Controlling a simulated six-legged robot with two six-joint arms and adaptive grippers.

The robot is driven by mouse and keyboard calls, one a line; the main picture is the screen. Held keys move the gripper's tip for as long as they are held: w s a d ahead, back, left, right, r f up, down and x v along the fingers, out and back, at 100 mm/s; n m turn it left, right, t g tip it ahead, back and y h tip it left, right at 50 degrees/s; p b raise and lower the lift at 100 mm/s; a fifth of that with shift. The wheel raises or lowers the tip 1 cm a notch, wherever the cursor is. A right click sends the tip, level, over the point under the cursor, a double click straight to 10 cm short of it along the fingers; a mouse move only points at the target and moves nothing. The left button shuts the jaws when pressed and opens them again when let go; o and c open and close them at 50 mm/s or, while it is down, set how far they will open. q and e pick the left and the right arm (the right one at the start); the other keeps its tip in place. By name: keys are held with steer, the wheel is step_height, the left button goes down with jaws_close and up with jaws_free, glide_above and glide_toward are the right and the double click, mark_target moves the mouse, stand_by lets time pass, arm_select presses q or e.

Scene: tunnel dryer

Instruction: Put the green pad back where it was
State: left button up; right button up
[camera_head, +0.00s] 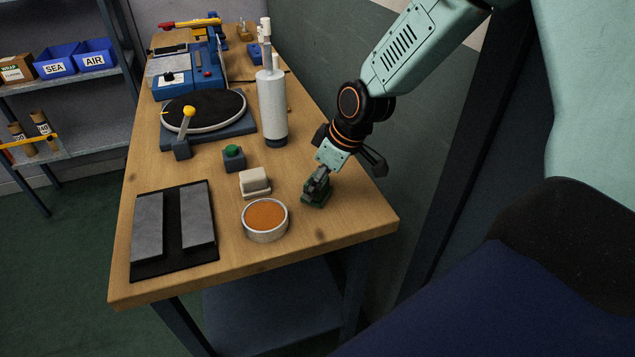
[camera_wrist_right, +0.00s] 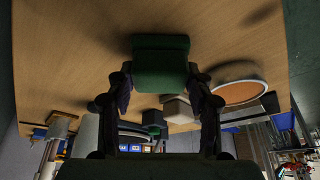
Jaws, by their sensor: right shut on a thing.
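The green pad (camera_head: 308,203) is a small dark green block at the near right part of the wooden table (camera_head: 290,253). My right gripper (camera_head: 317,186) points down and is shut on it. In the right wrist view the pad (camera_wrist_right: 160,65) sits between the two fingers (camera_wrist_right: 160,100), over the wood. I cannot tell if the pad touches the table or hangs just above it. My left gripper is in neither view.
A round tin with orange-brown filling (camera_head: 265,217) and a cream block (camera_head: 255,182) stand left of the pad. A green-topped box (camera_head: 233,158), a white cylinder (camera_head: 271,105) and a turntable (camera_head: 205,108) stand farther back. A black mat (camera_head: 174,263) carries two grey slabs.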

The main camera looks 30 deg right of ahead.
steer(key=shift+w+d, duration=0.1)
steer(key=shift+d, duration=0.05)
steer(key=shift+f, duration=0.15)
steer(key=o, duration=0.9)
steer(key=shift+a, duration=0.25)
steer(key=shift+o, duration=1.2)
steer(key=shift+d, duration=0.2)
steer(key=shift+a, duration=0.1)
